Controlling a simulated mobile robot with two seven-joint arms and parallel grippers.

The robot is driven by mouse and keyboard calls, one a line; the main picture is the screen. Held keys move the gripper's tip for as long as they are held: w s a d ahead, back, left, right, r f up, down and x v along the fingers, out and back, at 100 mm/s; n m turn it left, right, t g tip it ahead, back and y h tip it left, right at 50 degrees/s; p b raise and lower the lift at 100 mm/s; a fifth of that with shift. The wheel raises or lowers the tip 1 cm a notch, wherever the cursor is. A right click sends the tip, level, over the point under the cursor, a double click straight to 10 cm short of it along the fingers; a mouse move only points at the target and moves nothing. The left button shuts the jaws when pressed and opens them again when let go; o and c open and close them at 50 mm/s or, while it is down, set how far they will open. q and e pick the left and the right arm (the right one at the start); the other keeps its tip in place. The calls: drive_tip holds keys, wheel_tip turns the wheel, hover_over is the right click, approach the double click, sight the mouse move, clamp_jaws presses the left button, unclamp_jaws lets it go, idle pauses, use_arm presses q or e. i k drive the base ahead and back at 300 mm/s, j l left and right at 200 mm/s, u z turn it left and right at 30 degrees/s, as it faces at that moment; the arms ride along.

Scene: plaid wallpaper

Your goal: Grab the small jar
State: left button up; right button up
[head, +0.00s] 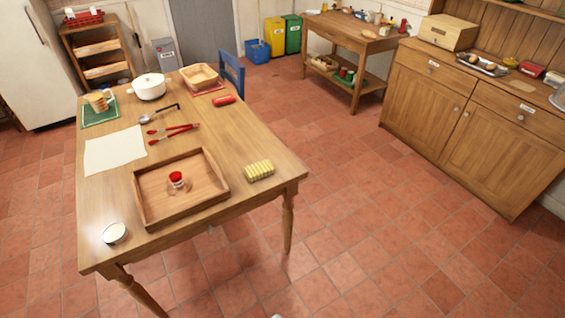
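A small jar (177,182) with a red lid stands upright inside a wooden tray (217,179) near the front of the wooden table (255,211). The jar looks clear, with its contents too small to make out.
Around the tray are a white round container (115,233), a yellow striped item (259,170), red-tipped tongs (174,132) and a white sheet (114,150). A white pot (149,86) stands farther back. Tiled floor is open right of the table, before the cabinet (455,120).

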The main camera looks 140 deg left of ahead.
sight(175, 178)
drive_tip(key=u, duration=5.5)
drive_tip(key=i+l, duration=0.25)
drive_tip(key=l, duration=0.15)
drive_tip(key=i+l, duration=0.25)
drive_tip(key=l, duration=0.15)
